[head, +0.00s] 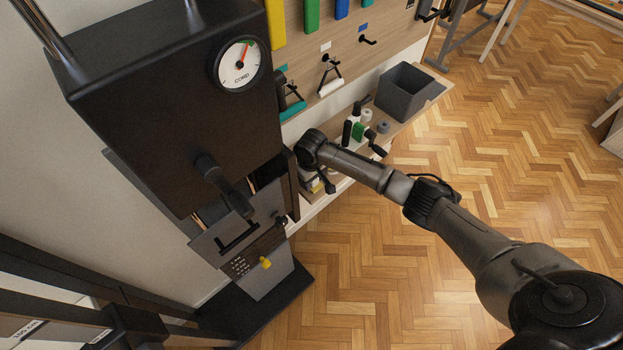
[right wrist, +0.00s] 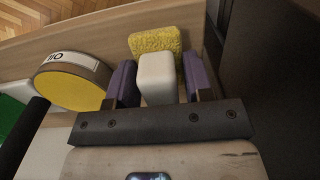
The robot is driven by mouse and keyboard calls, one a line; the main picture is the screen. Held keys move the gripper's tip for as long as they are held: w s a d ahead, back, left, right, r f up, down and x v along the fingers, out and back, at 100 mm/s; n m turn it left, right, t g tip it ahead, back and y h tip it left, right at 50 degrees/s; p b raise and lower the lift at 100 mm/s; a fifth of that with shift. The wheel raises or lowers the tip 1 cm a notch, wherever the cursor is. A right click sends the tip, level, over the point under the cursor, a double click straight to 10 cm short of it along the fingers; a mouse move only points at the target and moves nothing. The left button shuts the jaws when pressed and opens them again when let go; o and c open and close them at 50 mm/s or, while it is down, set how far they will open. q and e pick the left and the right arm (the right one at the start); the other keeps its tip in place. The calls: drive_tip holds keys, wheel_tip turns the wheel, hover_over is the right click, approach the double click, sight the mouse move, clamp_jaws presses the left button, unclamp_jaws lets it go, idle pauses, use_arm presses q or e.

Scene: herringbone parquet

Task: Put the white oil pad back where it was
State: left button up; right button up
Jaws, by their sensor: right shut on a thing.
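The white oil pad (right wrist: 156,80) is a small rounded white block in the right wrist view. My right gripper (right wrist: 154,90) is shut on it, with one purple finger on each side. A round tin (right wrist: 70,82) with a yellow face and a white label, its letters upside down, lies left of the fingers. A yellow sponge-like block (right wrist: 155,44) is just behind the pad. In the head view my right arm reaches to the near end of the wall shelf (head: 404,122); the pad cannot be made out there. My left gripper is not in view.
A dark machine with a gauge (head: 238,64) stands close left of the arm. On the shelf are a grey bin (head: 404,92), a green-and-black item (head: 357,130) and small rolls. Tools hang on the board above. The parquet floor (head: 480,150) is open to the right.

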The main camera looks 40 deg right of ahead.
drive_tip(key=shift+f, duration=0.1)
drive_tip(key=o, duration=0.9)
drive_tip(key=shift+r, duration=0.25)
wheel_tip(320, 180, up, 10)
drive_tip(key=p, duration=0.2)
drive_tip(key=shift+w+r+p, duration=0.1)
drive_tip(key=shift+r+p, duration=0.1)
drive_tip(key=shift+p, duration=0.15)
drive_tip(key=shift+r, duration=0.7)
